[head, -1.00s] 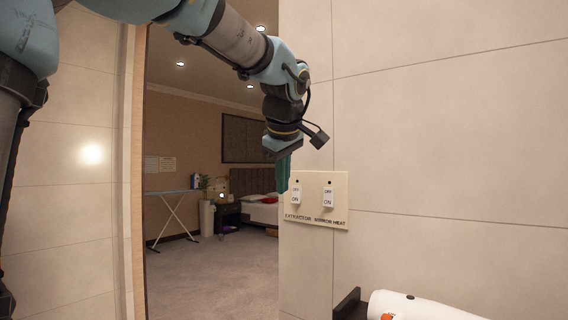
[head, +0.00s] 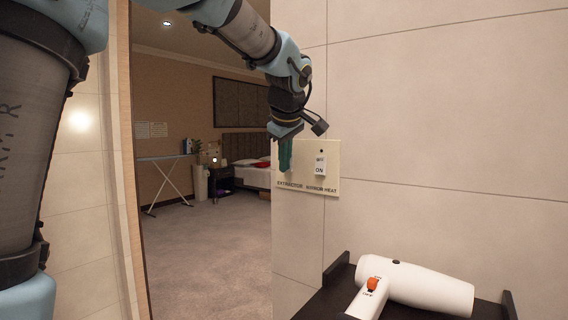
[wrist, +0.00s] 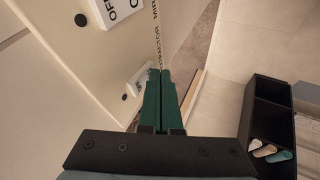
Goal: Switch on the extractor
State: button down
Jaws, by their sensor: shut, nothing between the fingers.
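A cream switch plate (head: 331,181) is on the tiled wall, with two white rockers. The mirror heat switch (head: 320,163) is on its right; it also shows at the top of the wrist view (wrist: 118,10). The extractor switch (wrist: 139,80) is partly visible beside my fingertips in the wrist view, and hidden behind them in the head view. My gripper (head: 285,158) points down in front of the plate's left half. Its green fingers (wrist: 161,78) are shut together and empty. I cannot tell whether they touch the extractor switch, or which way it is set.
A white hair dryer (head: 428,287) lies in a black tray (head: 341,270) below and right of the plate. A black holder (wrist: 262,105) with small items shows at the right of the wrist view. A doorway at left opens to a bedroom with a bed (head: 252,177).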

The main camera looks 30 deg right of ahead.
jog(key=shift+w+d+b, duration=0.1)
jog(key=shift+d+b, duration=0.05)
jog(key=shift+b, duration=0.3)
